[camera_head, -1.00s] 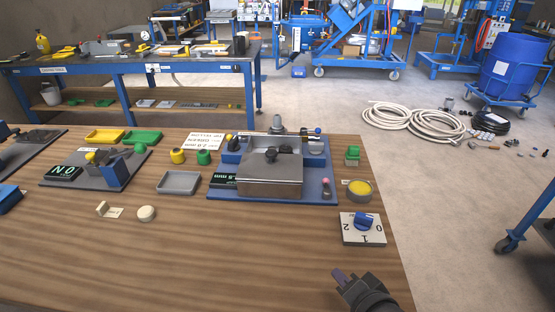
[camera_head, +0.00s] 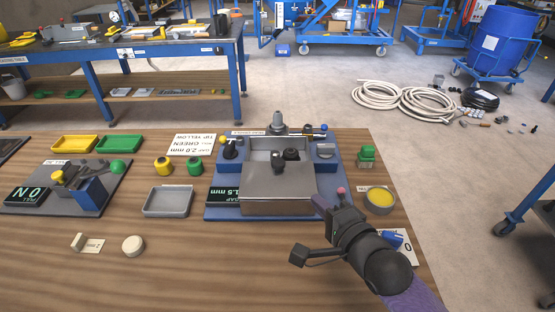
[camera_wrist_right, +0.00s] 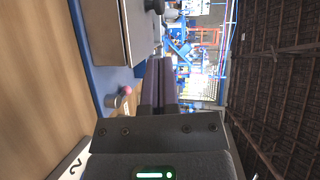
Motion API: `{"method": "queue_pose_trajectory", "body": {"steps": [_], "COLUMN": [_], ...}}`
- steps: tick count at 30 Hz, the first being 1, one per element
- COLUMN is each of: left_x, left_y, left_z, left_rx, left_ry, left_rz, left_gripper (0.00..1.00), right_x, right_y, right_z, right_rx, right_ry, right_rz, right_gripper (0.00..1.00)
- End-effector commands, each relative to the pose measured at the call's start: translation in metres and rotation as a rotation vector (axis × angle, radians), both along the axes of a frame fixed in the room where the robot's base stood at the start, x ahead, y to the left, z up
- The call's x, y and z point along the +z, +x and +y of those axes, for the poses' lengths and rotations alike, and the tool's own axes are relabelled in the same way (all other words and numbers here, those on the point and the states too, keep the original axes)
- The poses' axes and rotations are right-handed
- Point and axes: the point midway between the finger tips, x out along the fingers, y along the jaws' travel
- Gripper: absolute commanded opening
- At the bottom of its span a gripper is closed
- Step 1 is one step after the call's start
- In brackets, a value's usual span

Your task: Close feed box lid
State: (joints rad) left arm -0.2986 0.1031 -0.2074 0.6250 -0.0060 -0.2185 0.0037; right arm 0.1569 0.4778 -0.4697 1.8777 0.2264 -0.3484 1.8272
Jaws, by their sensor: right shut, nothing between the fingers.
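The grey metal feed box (camera_head: 278,199) stands on a blue base plate (camera_head: 222,212) at the middle of the table. I cannot tell clearly which panel is the lid. My right gripper (camera_head: 318,203) is shut and empty, its purple fingers at the box's front right corner. In the right wrist view the shut fingers (camera_wrist_right: 162,82) point past the box side (camera_wrist_right: 107,28); contact is unclear. My left gripper is out of view.
A pink-tipped knob (camera_head: 341,190) is close to my right gripper. A blue rotary switch (camera_head: 397,240) is partly behind my right arm. A yellow-filled round container (camera_head: 379,199) stands right of the base. A grey tray (camera_head: 168,201) lies left.

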Motion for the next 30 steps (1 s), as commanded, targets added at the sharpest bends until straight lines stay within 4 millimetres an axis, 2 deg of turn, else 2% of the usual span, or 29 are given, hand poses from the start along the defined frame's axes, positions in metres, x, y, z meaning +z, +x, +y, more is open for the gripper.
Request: {"method": "queue_pose_trajectory", "body": {"steps": [11, 18, 24, 30], "left_x": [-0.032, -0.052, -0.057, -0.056], "left_y": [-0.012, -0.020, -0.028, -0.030], "left_z": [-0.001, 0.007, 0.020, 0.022], "left_rx": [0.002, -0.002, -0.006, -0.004], "left_ry": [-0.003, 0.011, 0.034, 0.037], "left_rz": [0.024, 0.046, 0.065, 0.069], "left_gripper": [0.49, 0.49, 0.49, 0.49], "right_x": [-0.018, -0.025, -0.025, -0.024], "right_y": [0.067, 0.105, 0.118, 0.119], "right_z": [0.034, 0.054, 0.060, 0.061], "right_rx": [0.001, 0.001, 0.000, 0.000], "right_ry": [-0.002, -0.003, -0.002, -0.002], "right_rz": [-0.002, -0.001, -0.001, -0.001], "right_gripper": [0.00, 0.00, 0.00, 0.00]}}
